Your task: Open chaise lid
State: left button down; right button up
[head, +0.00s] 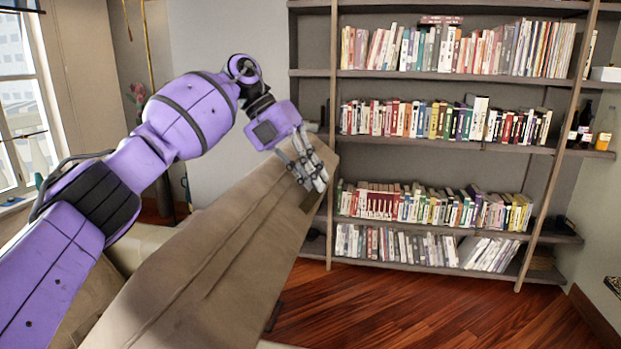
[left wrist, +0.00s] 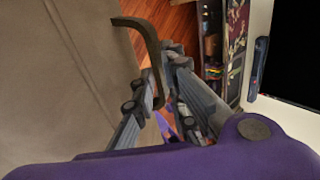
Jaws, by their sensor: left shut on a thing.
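The chaise lid (head: 225,240) is a long beige upholstered panel. It runs from the lower left of the head view up to the middle and looks raised and tilted. My left gripper (head: 311,172) is at its far upper end. In the left wrist view the lid (left wrist: 55,80) fills the left side. A dark curved strap or handle (left wrist: 148,40) stands out from its edge. The fingers of my left gripper (left wrist: 165,95) are closed on this strap. The exact contact is partly hidden by the fingers. My right gripper is in neither view.
A tall bookshelf (head: 440,167) with several rows of books stands behind the lid. Bare wooden floor (head: 400,310) lies to the right of the lid. A window (head: 22,110) is at the far left. The left wrist view shows a dark screen (left wrist: 292,55) at right.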

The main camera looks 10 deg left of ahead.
pick_arm(q)
jog(key=shift+f, duration=0.2)
jog(key=c, duration=2.1)
grip_release()
jog(key=shift+a, duration=0.1)
jog(key=shift+r, duration=0.1)
jog(key=shift+v, duration=4.05)
